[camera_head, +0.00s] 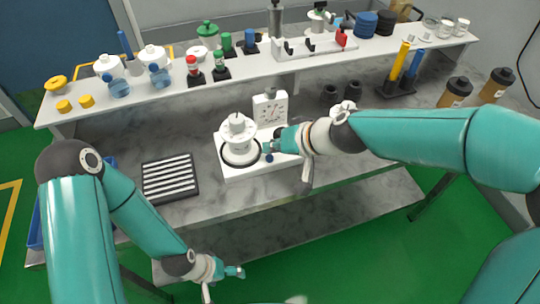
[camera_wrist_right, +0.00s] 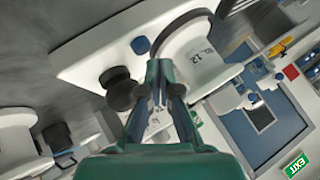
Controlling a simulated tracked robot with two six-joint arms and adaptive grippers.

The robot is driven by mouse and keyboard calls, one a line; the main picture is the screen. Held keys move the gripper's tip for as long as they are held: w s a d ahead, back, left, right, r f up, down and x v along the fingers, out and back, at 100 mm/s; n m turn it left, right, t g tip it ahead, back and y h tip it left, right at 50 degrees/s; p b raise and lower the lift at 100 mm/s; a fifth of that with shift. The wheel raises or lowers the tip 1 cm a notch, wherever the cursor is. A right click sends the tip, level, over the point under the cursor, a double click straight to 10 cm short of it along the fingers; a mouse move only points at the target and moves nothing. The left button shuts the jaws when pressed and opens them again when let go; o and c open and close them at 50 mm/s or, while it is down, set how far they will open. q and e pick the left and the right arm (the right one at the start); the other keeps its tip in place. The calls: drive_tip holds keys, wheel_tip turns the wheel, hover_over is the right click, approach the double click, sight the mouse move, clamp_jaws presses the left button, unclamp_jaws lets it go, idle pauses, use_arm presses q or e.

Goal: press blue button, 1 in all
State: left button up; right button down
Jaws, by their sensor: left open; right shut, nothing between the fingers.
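A white device (camera_head: 228,172) with a flat base stands on the grey marble worktop. It carries a round white part with a black ring and a square gauge (camera_head: 271,108) behind. The small blue button (camera_head: 269,157) sits on its base, beside the black ring; it also shows in the right wrist view (camera_wrist_right: 140,46). My right gripper (camera_head: 270,146) is over the base, close to the button, shut and empty. In the right wrist view its fingertips (camera_wrist_right: 160,68) appear beside the button; I cannot tell whether they touch it. My left gripper (camera_head: 226,281) is open and empty in front of the worktop.
A dark tray with white bars (camera_head: 170,178) lies left of the device. A raised white shelf (camera_head: 210,86) behind holds bottles, jars and a white rack. Yellow and blue tubes stand in a black holder (camera_head: 397,89) at right. Bare worktop (camera_head: 205,210) shows in front.

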sight(272, 157)
idle(0.8)
drive_tip(key=shift+f+b, duration=0.4)
drive_tip(key=shift+b, duration=0.1)
drive_tip(key=shift+s+f+b, duration=0.15)
drive_tip(key=shift+f+b, duration=0.4)
drive_tip(key=shift+b, duration=0.15)
idle(0.7)
drive_tip(key=shift+r, duration=0.1)
drive_tip(key=shift+w+r+p, duration=0.2)
drive_tip(key=shift+r+p, duration=0.6)
drive_tip(key=shift+r, duration=0.1)
wheel_tip(272, 157, up, 5)
drive_tip(key=p, duration=0.4)
